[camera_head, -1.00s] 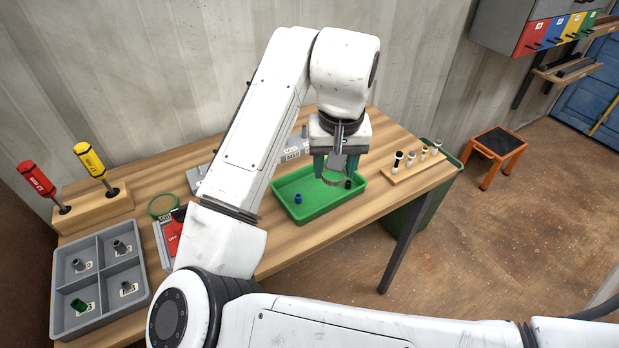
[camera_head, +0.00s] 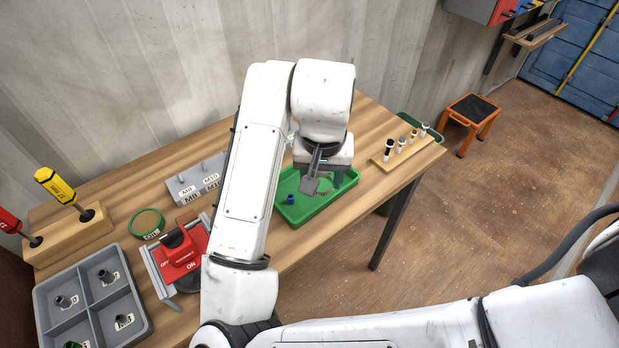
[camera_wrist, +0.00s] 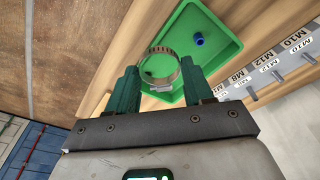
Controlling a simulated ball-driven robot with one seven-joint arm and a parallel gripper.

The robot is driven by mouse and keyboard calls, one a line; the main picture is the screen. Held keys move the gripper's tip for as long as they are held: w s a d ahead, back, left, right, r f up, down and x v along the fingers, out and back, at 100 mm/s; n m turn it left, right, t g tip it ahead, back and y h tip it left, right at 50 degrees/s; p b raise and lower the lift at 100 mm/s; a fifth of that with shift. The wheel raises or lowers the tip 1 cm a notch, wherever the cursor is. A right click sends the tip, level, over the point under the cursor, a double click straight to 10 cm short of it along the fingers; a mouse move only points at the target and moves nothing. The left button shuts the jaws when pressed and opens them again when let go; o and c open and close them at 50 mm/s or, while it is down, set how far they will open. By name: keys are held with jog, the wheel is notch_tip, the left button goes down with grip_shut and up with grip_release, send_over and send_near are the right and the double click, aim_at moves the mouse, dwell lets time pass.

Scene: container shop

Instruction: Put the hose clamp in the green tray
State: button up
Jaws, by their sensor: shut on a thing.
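The hose clamp (camera_wrist: 161,64) is a thin metal band ring. In the wrist view it sits between the two green fingers of my gripper (camera_wrist: 164,84), which is shut on it. The green tray (camera_wrist: 234,45) lies below, and the clamp overlaps its floor in this view. In the head view the clamp (camera_head: 325,184) shows partly below my gripper (camera_head: 322,185), over the tray (camera_head: 300,215). A blue piece (camera_head: 291,199) lies in the tray; it also shows in the wrist view (camera_wrist: 198,40). I cannot tell whether the clamp touches the tray floor.
A peg rack (camera_head: 402,147) stands right of the tray at the table edge. A grey labelled block (camera_head: 195,180), a green ring (camera_head: 147,223), a red switch box (camera_head: 183,257), a grey divided bin (camera_head: 90,305) and a screwdriver stand (camera_head: 68,236) are to the left.

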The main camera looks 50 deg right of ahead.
jog(key=w+d+f, duration=0.1)
jog(key=w+f, duration=0.1)
jog(key=w+d+f+p, duration=0.1)
jog(key=w+d+f, duration=0.2)
jog(key=w+f, duration=0.1)
jog(key=f, duration=0.1)
jog(key=shift+d, duration=0.25)
jog(key=shift+f, duration=1.55)
jog(key=shift+f, duration=0.15)
jog(key=o, duration=1)
jog(key=r, duration=0.4)
jog(key=a+r, duration=0.1)
jog(key=r, duration=0.3)
jog(key=s+r, duration=0.1)
jog(key=r, duration=0.3)
jog(key=shift+a+r, duration=0.15)
jog(key=shift+a, duration=0.15)
